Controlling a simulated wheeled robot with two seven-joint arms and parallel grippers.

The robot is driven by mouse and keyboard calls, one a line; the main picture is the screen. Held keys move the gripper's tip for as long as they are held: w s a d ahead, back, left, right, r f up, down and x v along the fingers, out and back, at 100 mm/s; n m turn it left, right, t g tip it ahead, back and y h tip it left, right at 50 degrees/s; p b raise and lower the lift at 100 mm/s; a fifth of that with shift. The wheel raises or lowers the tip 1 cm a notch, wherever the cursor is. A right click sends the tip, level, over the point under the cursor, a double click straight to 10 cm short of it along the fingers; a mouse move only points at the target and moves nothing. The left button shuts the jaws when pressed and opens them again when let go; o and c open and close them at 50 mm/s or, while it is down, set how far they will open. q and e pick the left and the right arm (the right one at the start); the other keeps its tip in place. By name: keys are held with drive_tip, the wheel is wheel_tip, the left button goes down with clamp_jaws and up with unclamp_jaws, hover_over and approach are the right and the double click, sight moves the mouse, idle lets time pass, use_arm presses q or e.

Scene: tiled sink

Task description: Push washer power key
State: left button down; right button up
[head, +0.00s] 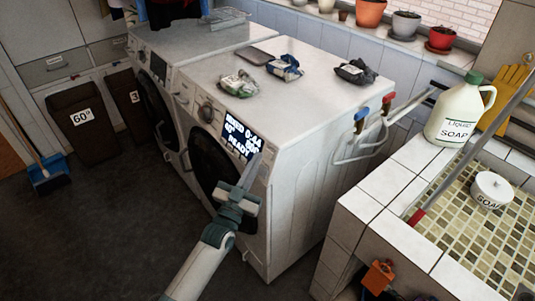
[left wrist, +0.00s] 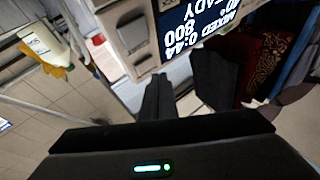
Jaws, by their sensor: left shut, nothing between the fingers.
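The white washer (head: 300,130) is the nearer of two machines, with its front facing left. Its lit display (head: 242,138) reads MIXED, 0:44 and READY; the display also shows upside down in the left wrist view (left wrist: 195,25). Beside the display is a pale panel (left wrist: 128,32) with a dark square on it in the left wrist view. I cannot tell for sure which mark is the power key. My left gripper (head: 252,168) is shut and empty, in front of the panel's right end. Its dark fingers (left wrist: 156,97) point toward the panel. Whether they touch it I cannot tell. My right gripper is out of view.
Several packets (head: 285,67) lie on the washer top. A tiled counter (head: 395,235) with a soap jug (head: 458,112) stands close at the right. The floor (head: 110,220) in front is clear.

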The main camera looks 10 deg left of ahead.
use_arm(q)
drive_tip(key=shift+s+a+r+p, duration=0.3)
drive_tip(key=shift+s+a+p, duration=0.15)
drive_tip(key=shift+s, duration=0.2)
drive_tip(key=shift+s+a+r+p, duration=0.25)
drive_tip(key=shift+s+a+p, duration=0.2)
drive_tip(key=shift+s, duration=0.2)
drive_tip(key=shift+s+a+r+p, duration=0.35)
drive_tip(key=shift+s+a, duration=0.2)
drive_tip(key=shift+s, duration=0.1)
